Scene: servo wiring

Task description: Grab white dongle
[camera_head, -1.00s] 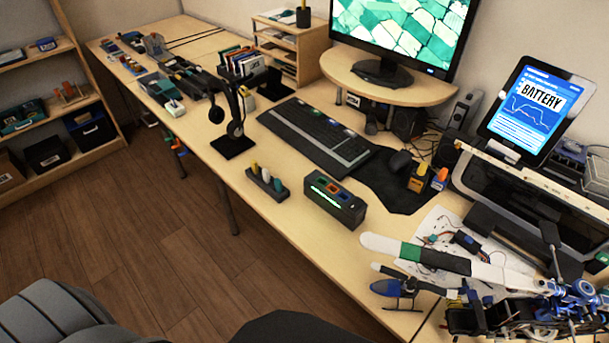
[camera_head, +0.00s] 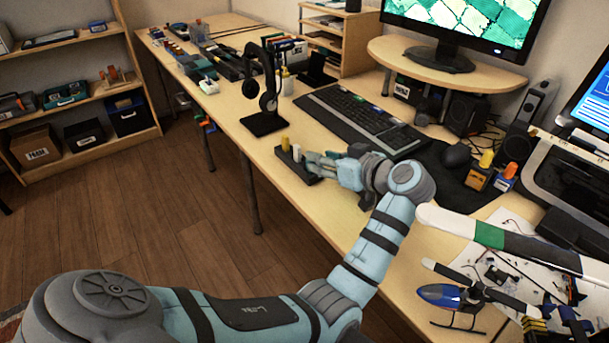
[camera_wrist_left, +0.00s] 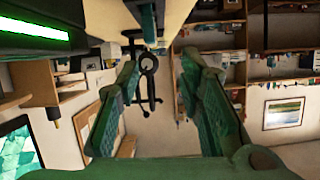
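The white dongle (camera_head: 296,153) stands upright in a small dark holder (camera_head: 284,158) on the desk, beside a yellow dongle (camera_head: 285,143). My left gripper (camera_head: 314,164) is right of the white dongle, at the holder's right end, and covers that end. In the left wrist view my left gripper (camera_wrist_left: 162,64) has its two green fingers spread wide with nothing held between them. A green dongle (camera_wrist_left: 149,22) shows at the top of that view, near the gap between the fingers. I cannot make out the white dongle clearly there. My right gripper is not in view.
A headphone stand (camera_head: 265,123) is behind the holder, and a keyboard (camera_head: 360,118) lies to its right. A black box with a green light strip (camera_wrist_left: 35,32) is close by in the wrist view. A helicopter model (camera_head: 455,296) is at the front right.

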